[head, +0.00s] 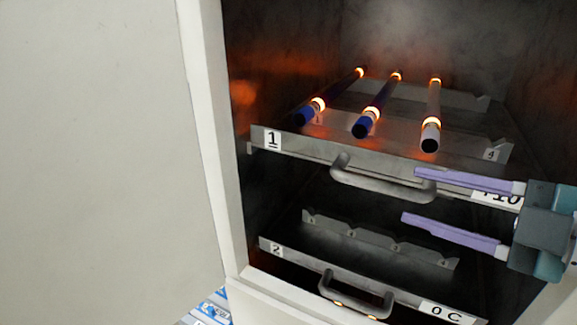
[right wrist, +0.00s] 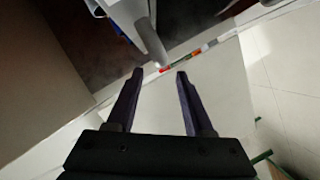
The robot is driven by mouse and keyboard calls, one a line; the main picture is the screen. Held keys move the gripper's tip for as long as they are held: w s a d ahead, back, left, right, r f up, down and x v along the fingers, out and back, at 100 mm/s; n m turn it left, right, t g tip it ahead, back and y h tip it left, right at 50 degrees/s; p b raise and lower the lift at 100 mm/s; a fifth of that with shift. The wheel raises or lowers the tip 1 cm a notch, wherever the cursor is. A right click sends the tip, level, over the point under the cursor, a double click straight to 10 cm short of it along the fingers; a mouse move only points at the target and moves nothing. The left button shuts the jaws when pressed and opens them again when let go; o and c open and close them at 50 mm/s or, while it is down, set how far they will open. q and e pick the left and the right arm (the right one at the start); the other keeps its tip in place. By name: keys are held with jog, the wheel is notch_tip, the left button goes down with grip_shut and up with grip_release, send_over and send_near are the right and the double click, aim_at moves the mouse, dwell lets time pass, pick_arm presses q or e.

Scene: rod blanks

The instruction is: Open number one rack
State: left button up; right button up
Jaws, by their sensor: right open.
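The number one rack (head: 310,147) is the upper one in the dark cabinet, with a "1" label on its front and three rods (head: 368,120) with glowing bands lying on it. Its grey bar handle (head: 375,186) shows on the front. My right gripper (head: 409,195) is open and empty at the handle's right part. Its upper purple finger overlaps the handle's right end in the head view; contact cannot be told. In the right wrist view the handle (right wrist: 152,43) lies just beyond the spread fingertips (right wrist: 160,74). My left gripper is not in view.
The number two rack (head: 305,267), with its own handle (head: 355,297) and a "0 C" label, sits below and holds no rods that I see. The cabinet's pale left frame (head: 205,100) borders the opening. A large pale surface fills the left side.

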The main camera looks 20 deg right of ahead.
aim_at(391, 189)
jog(key=shift+x, duration=3.7)
grip_shut()
